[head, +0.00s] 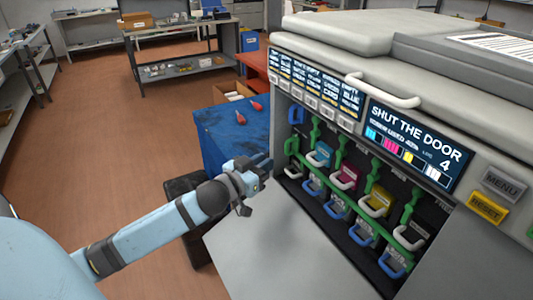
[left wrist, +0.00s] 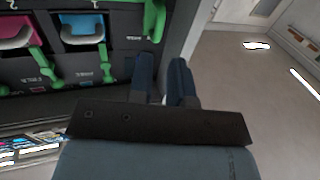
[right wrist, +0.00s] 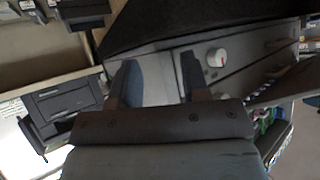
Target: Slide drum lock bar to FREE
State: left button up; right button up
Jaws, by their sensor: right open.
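The printer's drum bay is open in the head view. A long green bar (head: 312,170) runs across it below the toner cartridges, with a green loop (head: 291,146) at its left end; I take this as the drum lock bar. Its position marks are too small to read. My left gripper (head: 268,163) is just left of that loop, apart from it. In the left wrist view its fingers (left wrist: 164,72) are narrowly open and empty, with a green part (left wrist: 154,20) beyond them. My right gripper (right wrist: 158,80) is open and empty, outside the head view.
Cyan (head: 320,155), magenta (head: 346,177) and yellow (head: 377,201) cartridges sit in the bay, with blue handles (head: 337,209) below. The lowered grey door (head: 280,255) lies in front. A blue table (head: 222,135) with red-handled tools stands left of the printer.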

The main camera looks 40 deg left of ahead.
aim_at(286, 150)
pick_arm(q)
jog(key=w, duration=0.6)
jog(key=w+d, duration=0.1)
jog(key=w, duration=0.2)
jog(key=shift+w, duration=0.1)
jog(key=shift+r, duration=0.1)
jog(key=shift+c, duration=0.3)
grip_shut()
